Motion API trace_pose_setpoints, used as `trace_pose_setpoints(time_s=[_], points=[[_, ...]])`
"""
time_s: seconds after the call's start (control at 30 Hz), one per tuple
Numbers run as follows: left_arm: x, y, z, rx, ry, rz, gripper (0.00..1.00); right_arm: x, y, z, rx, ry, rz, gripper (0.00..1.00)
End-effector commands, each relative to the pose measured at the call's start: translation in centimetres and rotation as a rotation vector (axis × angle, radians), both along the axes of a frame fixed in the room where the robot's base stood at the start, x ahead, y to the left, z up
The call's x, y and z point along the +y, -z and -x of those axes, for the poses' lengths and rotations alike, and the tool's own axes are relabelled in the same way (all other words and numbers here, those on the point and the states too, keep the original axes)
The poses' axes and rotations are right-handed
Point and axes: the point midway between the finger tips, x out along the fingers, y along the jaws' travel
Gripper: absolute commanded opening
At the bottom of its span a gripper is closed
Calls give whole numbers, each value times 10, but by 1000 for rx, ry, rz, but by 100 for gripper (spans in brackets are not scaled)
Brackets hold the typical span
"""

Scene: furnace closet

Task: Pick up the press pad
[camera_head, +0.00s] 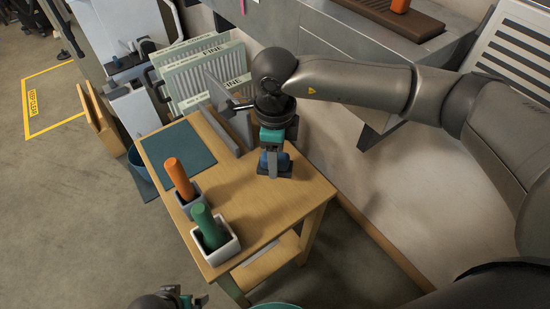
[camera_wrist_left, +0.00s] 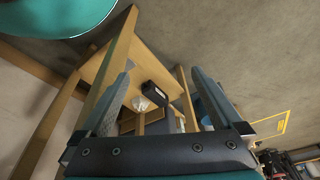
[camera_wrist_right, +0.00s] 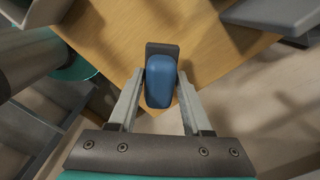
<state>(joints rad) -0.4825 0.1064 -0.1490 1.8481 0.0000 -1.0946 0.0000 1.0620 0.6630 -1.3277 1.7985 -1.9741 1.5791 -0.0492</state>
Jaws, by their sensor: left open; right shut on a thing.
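The press pad, a rounded blue grip on a dark block, is between my right gripper's fingers in the right wrist view (camera_wrist_right: 159,84). It also shows in the head view (camera_head: 283,163), at the right part of the wooden table (camera_head: 285,200). My right gripper (camera_head: 274,153) comes down from above and is shut on the blue grip; its fingers touch both sides in the right wrist view. The dark block is at or just above the tabletop; I cannot tell which. My left gripper (camera_wrist_left: 155,85) is open and empty, low beside the table, at the bottom edge of the head view.
A grey angled piece (camera_head: 222,130) stands behind. Filter panels (camera_head: 200,70) lean beyond the table.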

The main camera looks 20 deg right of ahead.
Motion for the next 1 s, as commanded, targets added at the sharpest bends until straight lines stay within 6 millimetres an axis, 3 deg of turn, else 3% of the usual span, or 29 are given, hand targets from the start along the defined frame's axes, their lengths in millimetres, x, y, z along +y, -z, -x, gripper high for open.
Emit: trace_pose_setpoints(time_s=[0.5, 1.0], points=[[9, 44, 24, 47, 4, -15, 100, 0, -36, 0, -1, 0, 0, 0], [16, 60, 31, 48, 6, -22, 100, 0, -46, 0, -1, -2, 0, 0]])
